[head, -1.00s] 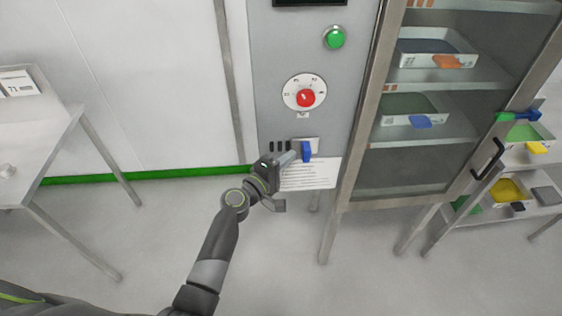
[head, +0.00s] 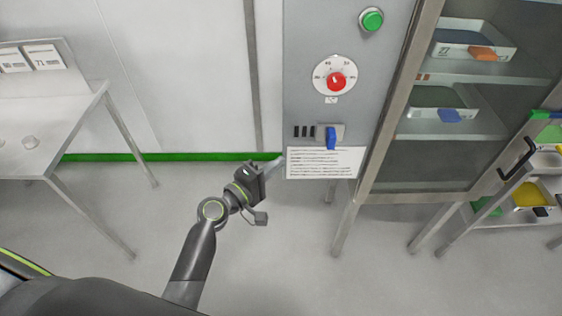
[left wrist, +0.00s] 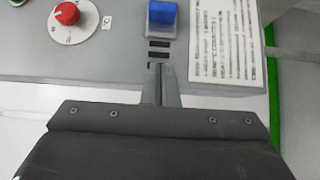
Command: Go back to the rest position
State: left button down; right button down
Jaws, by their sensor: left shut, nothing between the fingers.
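My left gripper (head: 274,163) is shut and empty. In the head view it is just left of and below the control panel's (head: 304,100) lower edge, apart from the blue switch (head: 331,138). In the left wrist view my shut fingers (left wrist: 160,84) point toward the panel's dark slots, with the blue switch (left wrist: 162,14) beyond them. The red knob (head: 336,82) on its white dial and the green button (head: 371,20) are higher on the panel. My right gripper is not in view.
A glass-doored cabinet (head: 395,125) with trays stands right of the panel. A grey table (head: 75,125) stands at the left. A low shelf with coloured trays is at the far right. The floor (head: 290,260) between is clear.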

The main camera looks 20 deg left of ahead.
pick_arm(q)
jog(key=shift+a, duration=0.1)
dwell(0.3)
jog(key=s+a+f+m+g+y, duration=0.1)
jog(key=s+a+f+g+y, duration=0.2)
jog(key=f, duration=0.8)
jog(key=s+a+f+m+g+y, duration=0.1)
jog(key=s+a+f+m+g, duration=0.1)
jog(key=s+f, duration=0.65)
jog(key=s+a+f+m+g+y, duration=0.1)
jog(key=a+f+g+y, duration=0.15)
jog(key=f, duration=1.05)
jog(key=s+a+f+m+g+y, duration=0.1)
jog(key=s+f, duration=0.4)
jog(key=s, duration=0.6)
jog(key=s+a+f+m+g+y, duration=0.1)
jog(key=s+a+f+m+g, duration=0.2)
jog(key=s+f, duration=0.3)
jog(key=s+a+f+m+g+y, duration=0.1)
jog(key=s+a+f+m+g, duration=0.2)
jog(key=s, duration=1.2)
notch_tip(320, 180, down, 2)
jog(key=shift+s+a+f+m, duration=0.15)
jog(key=shift+s+a+m, duration=0.15)
jog(key=shift+a+m, duration=0.15)
